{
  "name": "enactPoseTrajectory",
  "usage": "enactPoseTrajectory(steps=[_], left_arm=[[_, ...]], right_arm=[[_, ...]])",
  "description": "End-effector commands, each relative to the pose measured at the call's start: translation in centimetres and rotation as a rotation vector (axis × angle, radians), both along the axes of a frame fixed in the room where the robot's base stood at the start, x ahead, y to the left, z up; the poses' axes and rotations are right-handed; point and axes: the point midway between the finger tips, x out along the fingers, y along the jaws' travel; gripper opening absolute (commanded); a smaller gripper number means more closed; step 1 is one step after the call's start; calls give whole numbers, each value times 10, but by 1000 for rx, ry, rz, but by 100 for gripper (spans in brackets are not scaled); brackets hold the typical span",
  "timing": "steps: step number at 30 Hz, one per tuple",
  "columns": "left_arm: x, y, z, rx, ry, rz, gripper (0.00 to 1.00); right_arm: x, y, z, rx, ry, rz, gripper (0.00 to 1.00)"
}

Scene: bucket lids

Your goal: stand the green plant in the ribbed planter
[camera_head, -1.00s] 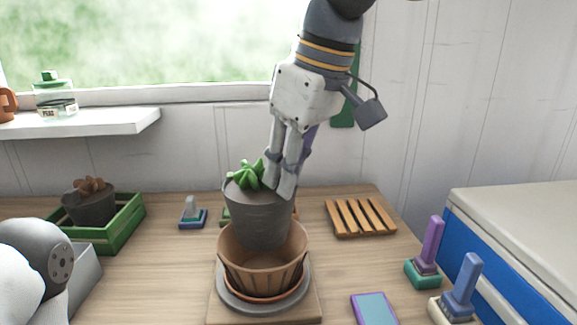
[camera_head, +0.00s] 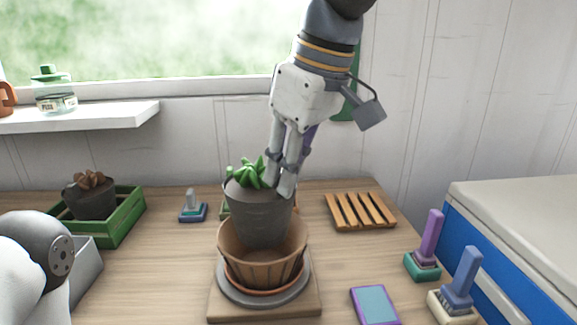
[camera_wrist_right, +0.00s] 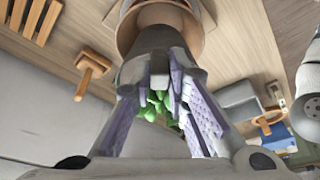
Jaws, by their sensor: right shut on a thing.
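The green plant (camera_head: 248,173) grows in a dark grey pot (camera_head: 260,218), upright, with the pot's lower part inside the mouth of the brown ribbed planter (camera_head: 262,266). Whether the pot touches the planter's bottom is hidden. My right gripper (camera_head: 280,190) is shut on the pot's rim at its right side. The right wrist view also shows the plant (camera_wrist_right: 160,104) between the fingers, and the pot (camera_wrist_right: 155,42) with the planter's rim (camera_wrist_right: 197,28) around it. The planter stands on a grey saucer (camera_head: 233,293) on a wooden board. My left gripper is not in view.
A green crate (camera_head: 122,222) with a brown plant (camera_head: 90,197) in a pot stands at the left. A wooden slatted rack (camera_head: 360,212) lies at the back right. Brushes (camera_head: 430,240) and a purple-edged tablet (camera_head: 375,306) are at the right.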

Motion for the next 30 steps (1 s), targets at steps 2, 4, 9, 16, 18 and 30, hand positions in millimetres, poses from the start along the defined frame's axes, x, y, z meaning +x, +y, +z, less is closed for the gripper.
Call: enactPoseTrajectory(steps=[2, 4, 9, 16, 18, 30], left_arm=[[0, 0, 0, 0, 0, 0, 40], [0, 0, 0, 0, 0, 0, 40], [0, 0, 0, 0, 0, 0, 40], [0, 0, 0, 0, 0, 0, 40], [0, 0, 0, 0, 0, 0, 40], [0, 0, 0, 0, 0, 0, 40]], right_arm=[[0, 0, -1, 0, 0, 0, 0], [0, 0, -4, 0, 0, 0, 0], [0, 0, -10, 0, 0, 0, 0], [0, 0, -18, 0, -1, 0, 0], [0, 0, -20, -1, -1, 0, 0], [0, 0, -26, 0, -1, 0, 0]])
